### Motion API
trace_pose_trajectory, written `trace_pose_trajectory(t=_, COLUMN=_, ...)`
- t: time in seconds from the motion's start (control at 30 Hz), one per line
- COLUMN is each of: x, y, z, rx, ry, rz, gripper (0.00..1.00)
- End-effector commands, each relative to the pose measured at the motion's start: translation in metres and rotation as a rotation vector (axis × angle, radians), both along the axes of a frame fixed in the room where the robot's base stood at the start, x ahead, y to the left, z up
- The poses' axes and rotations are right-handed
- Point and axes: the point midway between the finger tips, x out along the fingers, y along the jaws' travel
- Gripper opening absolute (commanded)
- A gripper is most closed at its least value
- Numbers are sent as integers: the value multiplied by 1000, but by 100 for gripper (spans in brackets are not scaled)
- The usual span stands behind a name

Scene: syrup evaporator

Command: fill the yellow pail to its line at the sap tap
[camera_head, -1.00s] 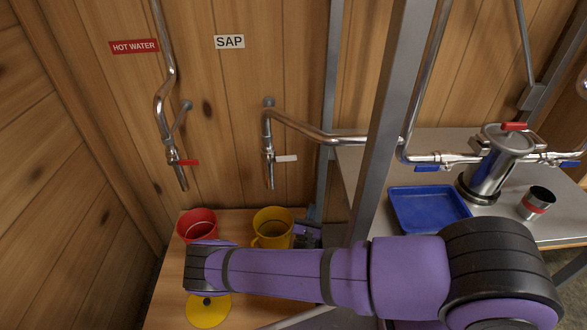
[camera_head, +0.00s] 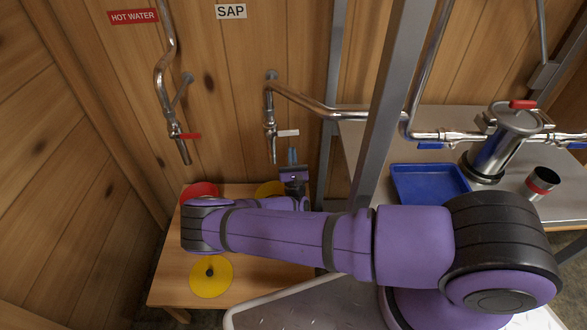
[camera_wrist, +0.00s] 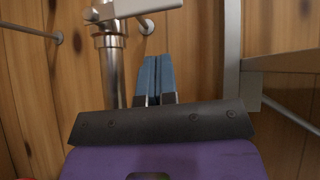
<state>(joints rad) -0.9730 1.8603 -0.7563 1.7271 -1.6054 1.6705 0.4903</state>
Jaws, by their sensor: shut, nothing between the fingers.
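The sap tap (camera_head: 271,130) hangs from the wall under the SAP sign (camera_head: 230,12), with a white lever (camera_head: 288,133) pointing right. My gripper (camera_head: 292,156) is shut and empty, its blue fingertips just below the lever and right of the spout. In the wrist view the closed fingers (camera_wrist: 155,70) point up beside the metal spout (camera_wrist: 114,70), with the white lever (camera_wrist: 148,6) above them. I cannot tell whether they touch it. The yellow pail (camera_head: 267,188) is below the tap, mostly hidden by my arm. Its line and contents are hidden, and no stream shows.
A yellow lid (camera_head: 211,285) lies on the wooden table (camera_head: 165,285). A metal post (camera_head: 382,120) and blue tray (camera_head: 430,190) are to the right.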

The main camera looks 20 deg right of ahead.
Motion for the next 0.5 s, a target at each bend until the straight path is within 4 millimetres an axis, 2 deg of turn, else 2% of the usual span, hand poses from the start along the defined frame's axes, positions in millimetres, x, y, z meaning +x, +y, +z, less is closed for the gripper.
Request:
trace_pose_trajectory(t=0.2, x=2, y=2, z=30, rx=1, ry=0, rz=-1, gripper=0)
trace_pose_trajectory(t=0.5, x=2, y=3, z=41, rx=0, ry=1, rz=-2, gripper=0)
